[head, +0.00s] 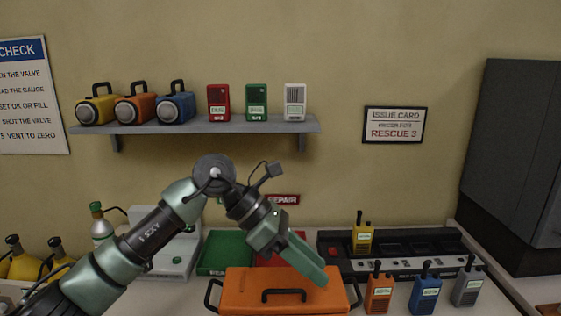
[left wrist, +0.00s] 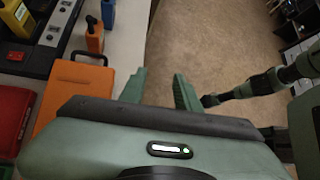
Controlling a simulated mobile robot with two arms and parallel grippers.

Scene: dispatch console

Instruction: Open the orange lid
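The orange case (head: 245,292) stands at the front of the counter, with its orange lid lying flat and shut. A dark handle (head: 284,292) is on its top, and dark loops stick out at both sides. The case also shows at the left in the left wrist view (left wrist: 75,98). My left gripper (head: 318,275) hangs over the right part of the case in the head view, and it covers part of it. In the left wrist view its two fingers (left wrist: 160,92) are apart with nothing between them, near the counter's front edge. My right arm shows at the right there; its fingers are unclear.
A shelf (head: 200,127) hangs above.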

